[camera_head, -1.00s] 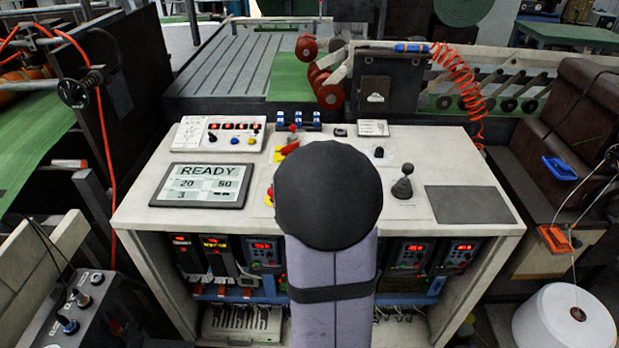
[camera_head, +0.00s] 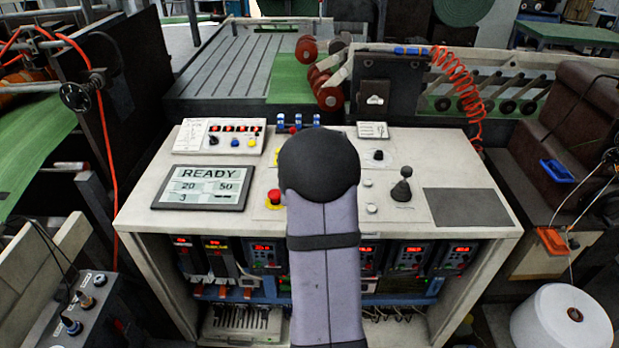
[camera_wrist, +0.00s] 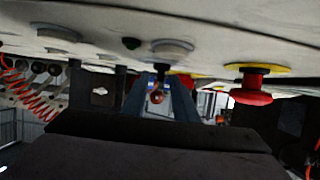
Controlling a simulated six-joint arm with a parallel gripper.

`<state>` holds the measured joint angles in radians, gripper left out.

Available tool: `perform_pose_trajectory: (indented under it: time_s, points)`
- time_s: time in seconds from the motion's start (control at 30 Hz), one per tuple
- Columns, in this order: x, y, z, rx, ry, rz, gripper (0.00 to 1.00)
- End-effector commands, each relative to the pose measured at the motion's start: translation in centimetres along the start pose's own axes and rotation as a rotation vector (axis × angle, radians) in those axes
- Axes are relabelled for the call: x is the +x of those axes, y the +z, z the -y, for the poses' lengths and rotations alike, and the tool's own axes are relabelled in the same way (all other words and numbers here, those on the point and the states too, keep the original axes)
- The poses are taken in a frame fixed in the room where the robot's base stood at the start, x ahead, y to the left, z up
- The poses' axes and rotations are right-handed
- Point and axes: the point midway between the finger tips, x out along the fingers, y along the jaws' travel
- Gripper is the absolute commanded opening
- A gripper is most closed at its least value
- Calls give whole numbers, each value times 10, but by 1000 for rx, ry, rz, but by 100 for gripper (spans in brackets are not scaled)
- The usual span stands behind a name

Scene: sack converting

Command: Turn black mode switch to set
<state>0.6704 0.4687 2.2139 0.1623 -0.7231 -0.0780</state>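A small black knob (camera_head: 378,155) stands on a pale plate on the console's right half, right of my arm; I cannot tell whether it is the mode switch. In the wrist view, which is upside down, the console face is at the top. My gripper (camera_wrist: 160,97) shows there as two blue-grey fingers, apart, with a visible gap. A grey round base (camera_wrist: 172,46) with a dark part below it appears in line with the gap; contact is not visible. A small dark knob (camera_wrist: 131,43) is left of it. The head view hides my gripper behind my arm.
A red emergency stop (camera_head: 274,197) on a yellow base is left of my arm; it also shows in the wrist view (camera_wrist: 250,90). A black joystick (camera_head: 402,186) stands right of my arm. A READY display (camera_head: 203,187) lies at left.

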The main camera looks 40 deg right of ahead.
Motion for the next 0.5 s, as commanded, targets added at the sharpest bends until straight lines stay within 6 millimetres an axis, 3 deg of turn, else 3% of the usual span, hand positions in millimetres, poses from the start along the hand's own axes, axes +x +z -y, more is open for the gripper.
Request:
perform_pose_trajectory:
  time_s: [0.23, 0.27, 0.37, 0.5]
  points:
    - [1, 0, 0, 0, 0, -1, 27]
    - [1, 0, 0, 0, 0, 0, 24]
    - [0, 0, 0, 0, 0, 0, 0]
    - [0, 0, 0, 0, 0, 0, 0]
